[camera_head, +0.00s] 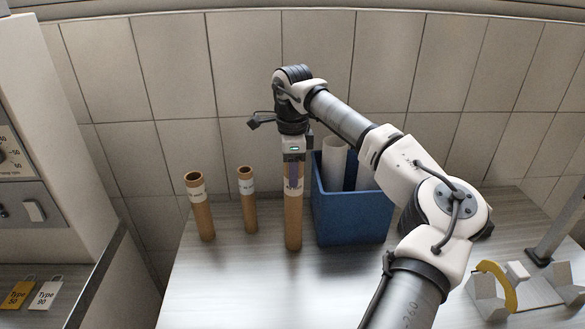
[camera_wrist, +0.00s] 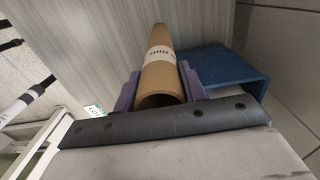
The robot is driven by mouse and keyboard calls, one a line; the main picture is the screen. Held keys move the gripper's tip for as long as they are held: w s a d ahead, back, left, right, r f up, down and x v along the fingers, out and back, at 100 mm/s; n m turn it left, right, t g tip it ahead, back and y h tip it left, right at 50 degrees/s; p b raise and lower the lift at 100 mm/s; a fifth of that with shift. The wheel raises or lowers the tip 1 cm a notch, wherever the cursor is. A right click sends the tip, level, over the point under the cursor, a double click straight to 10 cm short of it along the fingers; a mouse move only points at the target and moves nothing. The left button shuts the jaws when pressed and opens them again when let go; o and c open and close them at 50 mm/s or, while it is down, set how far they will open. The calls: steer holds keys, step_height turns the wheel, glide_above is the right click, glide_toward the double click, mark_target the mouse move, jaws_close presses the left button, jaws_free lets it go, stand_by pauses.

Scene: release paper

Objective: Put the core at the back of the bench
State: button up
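A brown cardboard core (camera_head: 293,220) with a white label stands upright below my gripper, at the middle of the bench (camera_head: 240,290). My gripper (camera_head: 293,178) points down with its purple fingers on both sides of the core's upper part. In the wrist view the core (camera_wrist: 160,65) lies between the two fingers (camera_wrist: 160,88), which appear to press on it. I cannot tell whether its lower end touches the bench. Two more labelled brown cores, a thicker one (camera_head: 201,212) and a thinner one (camera_head: 248,205), stand upright to the left.
A blue bin (camera_head: 350,218) holding a white roll (camera_head: 335,160) stands close to the right of the held core. It also shows in the wrist view (camera_wrist: 232,72). A tiled wall is behind. A yellow and white fixture (camera_head: 510,285) is at right. The front left bench is clear.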

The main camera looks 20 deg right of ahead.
steer(key=o, duration=0.4)
step_height(320, 180, up, 12)
steer(key=b, duration=0.2)
steer(key=shift+r, duration=0.15)
stand_by(0.6)
